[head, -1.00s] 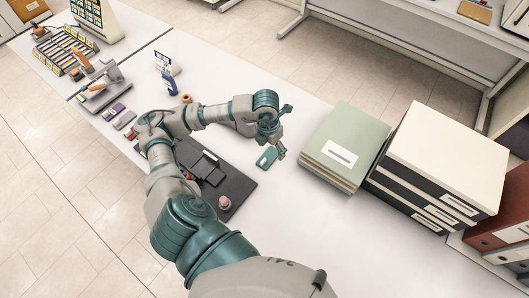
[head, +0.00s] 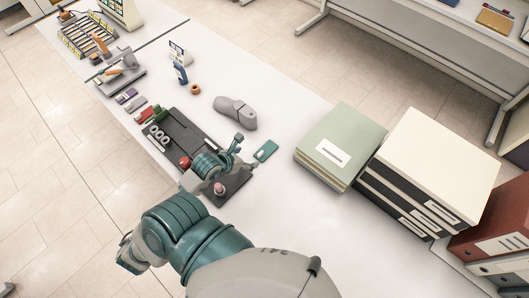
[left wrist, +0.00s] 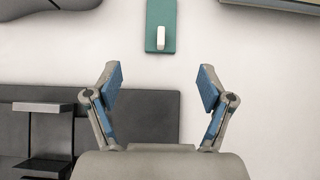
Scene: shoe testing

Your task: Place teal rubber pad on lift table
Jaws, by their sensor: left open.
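The teal rubber pad (head: 266,150) lies flat on the white table, with a small white piece on its face. It also shows at the top of the left wrist view (left wrist: 153,40), ahead of my fingertips. My left gripper (head: 243,154) is open and empty, just left of the pad in the head view. In the left wrist view its fingers (left wrist: 160,88) are spread, with bare table and a dark tray edge between and below them. I cannot tell for certain which thing is the lift table.
A dark tray (head: 185,135) with several parts lies beside and partly under my left arm. A grey shoe (head: 235,112) lies behind it. Green folders (head: 342,147) and stacked boxes (head: 437,160) stand to the right. The table in front of the folders is clear.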

